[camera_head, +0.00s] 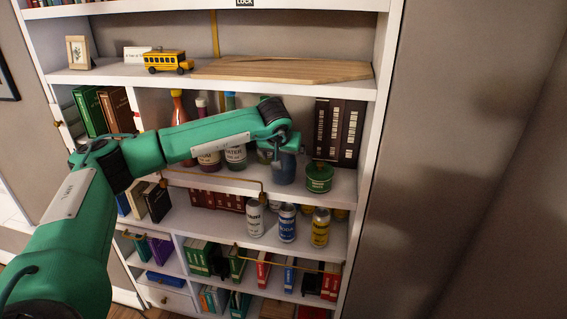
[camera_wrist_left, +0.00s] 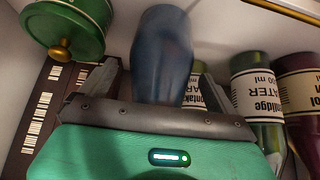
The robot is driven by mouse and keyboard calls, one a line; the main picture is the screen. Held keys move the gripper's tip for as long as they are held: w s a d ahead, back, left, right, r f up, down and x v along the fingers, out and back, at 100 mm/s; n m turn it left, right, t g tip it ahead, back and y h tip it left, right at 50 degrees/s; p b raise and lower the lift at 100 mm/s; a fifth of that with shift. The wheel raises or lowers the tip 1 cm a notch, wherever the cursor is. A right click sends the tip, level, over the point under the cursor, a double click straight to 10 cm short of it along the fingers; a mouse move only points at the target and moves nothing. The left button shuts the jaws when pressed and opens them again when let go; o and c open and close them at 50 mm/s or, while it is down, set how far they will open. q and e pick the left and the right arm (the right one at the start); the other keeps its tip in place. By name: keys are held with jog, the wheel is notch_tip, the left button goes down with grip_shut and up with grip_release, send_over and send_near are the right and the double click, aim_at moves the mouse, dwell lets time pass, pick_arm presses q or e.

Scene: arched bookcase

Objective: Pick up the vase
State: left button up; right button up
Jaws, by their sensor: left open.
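The vase, dark blue and rounded, stands on the middle shelf in the head view (camera_head: 285,172), partly hidden by my gripper. My left gripper (camera_head: 282,150) reaches in from the left over the shelf and is at the vase. In the left wrist view the fingers (camera_wrist_left: 155,82) are spread apart, one on each side of the vase. I cannot tell whether either finger touches it. My right gripper is not in view.
A green lidded pot (camera_head: 319,178) stands close right of the vase, with dark books (camera_head: 338,132) behind it. Labelled bottles (camera_head: 235,157) stand close on the left. A wooden board (camera_head: 280,69) and toy bus (camera_head: 167,61) lie on the shelf above. Cans (camera_head: 287,222) stand below.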

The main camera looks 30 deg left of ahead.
pick_arm(q)
jog(key=c, duration=1.2)
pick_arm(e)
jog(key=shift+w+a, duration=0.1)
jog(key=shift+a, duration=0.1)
pick_arm(q)
jog(key=shift+r, duration=0.1)
